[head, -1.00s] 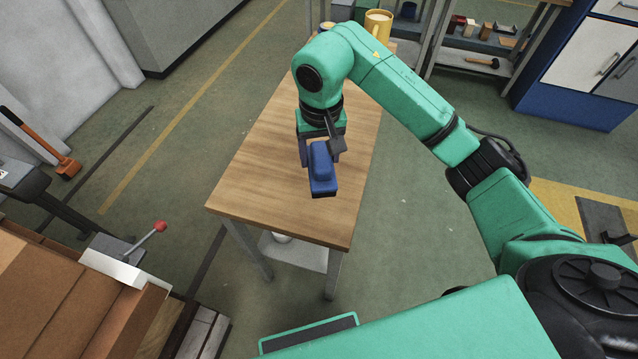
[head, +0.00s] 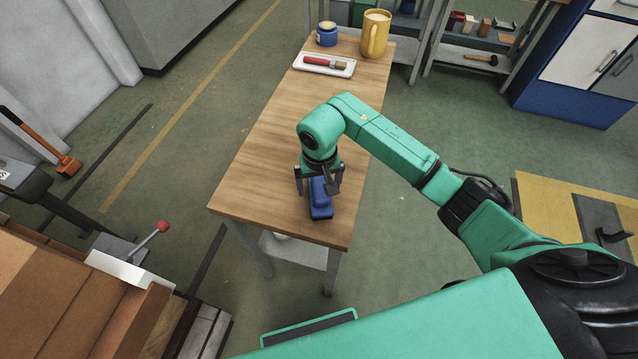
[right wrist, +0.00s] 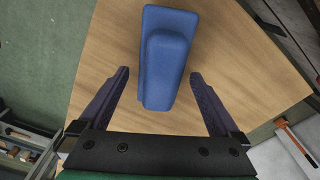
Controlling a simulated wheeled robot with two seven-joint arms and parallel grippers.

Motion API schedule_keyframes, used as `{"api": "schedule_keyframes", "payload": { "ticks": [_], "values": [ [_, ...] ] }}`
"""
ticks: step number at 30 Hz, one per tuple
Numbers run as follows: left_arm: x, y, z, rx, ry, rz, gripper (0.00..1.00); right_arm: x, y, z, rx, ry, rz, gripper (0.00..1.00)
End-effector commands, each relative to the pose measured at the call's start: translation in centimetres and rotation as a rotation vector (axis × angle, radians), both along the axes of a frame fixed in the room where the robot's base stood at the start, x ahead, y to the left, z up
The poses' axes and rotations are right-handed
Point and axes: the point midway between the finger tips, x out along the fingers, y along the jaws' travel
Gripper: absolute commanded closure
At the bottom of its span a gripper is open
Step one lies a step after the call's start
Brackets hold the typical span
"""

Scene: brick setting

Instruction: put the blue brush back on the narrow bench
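The blue brush (head: 320,198) lies on the wooden top of the narrow bench (head: 262,172), near its front end. In the right wrist view the blue brush (right wrist: 166,58) rests against the wood, with a raised blue grip along its middle. My right gripper (head: 318,186) is just above and behind it, pointing down. In the right wrist view the fingers of my right gripper (right wrist: 160,78) stand wide apart, with a clear gap on each side of the brush's near end. Nothing is held. My left gripper is out of view.
At the bench's far end stand a yellow mug (head: 376,36), a blue jar (head: 327,34) and a white tray (head: 324,65) with a red-handled paintbrush. The middle of the bench top is clear. A brown stack with a red-knobbed lever (head: 152,238) stands at lower left.

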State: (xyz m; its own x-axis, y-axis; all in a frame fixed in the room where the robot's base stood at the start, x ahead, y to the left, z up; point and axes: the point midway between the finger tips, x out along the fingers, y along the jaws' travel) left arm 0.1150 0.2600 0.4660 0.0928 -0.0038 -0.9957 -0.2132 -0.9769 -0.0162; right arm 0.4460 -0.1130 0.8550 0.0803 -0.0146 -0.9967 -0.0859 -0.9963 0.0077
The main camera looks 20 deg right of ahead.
Motion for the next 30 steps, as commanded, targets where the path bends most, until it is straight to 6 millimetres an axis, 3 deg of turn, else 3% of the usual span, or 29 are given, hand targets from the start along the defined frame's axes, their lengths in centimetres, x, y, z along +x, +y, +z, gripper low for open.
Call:
{"api": "schedule_keyframes", "payload": {
  "ticks": [8,11,22,25,30],
  "values": [
    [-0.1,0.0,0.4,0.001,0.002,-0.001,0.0,0.0,0.0,0.4,0.001,0.0,0.0,0.02],
    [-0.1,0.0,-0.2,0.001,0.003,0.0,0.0,0.1,0.0,1.2,0.001,-0.004,0.0,0.02],
    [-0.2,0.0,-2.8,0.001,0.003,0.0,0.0,-0.7,0.1,10.4,0.0,-0.005,-0.001,0.02],
    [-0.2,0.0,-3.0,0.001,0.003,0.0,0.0,-0.9,0.2,11.7,0.0,-0.002,0.0,0.02],
    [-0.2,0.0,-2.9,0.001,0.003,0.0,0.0,-1.0,0.2,12.3,0.0,0.001,0.0,0.02]
  ]
}}
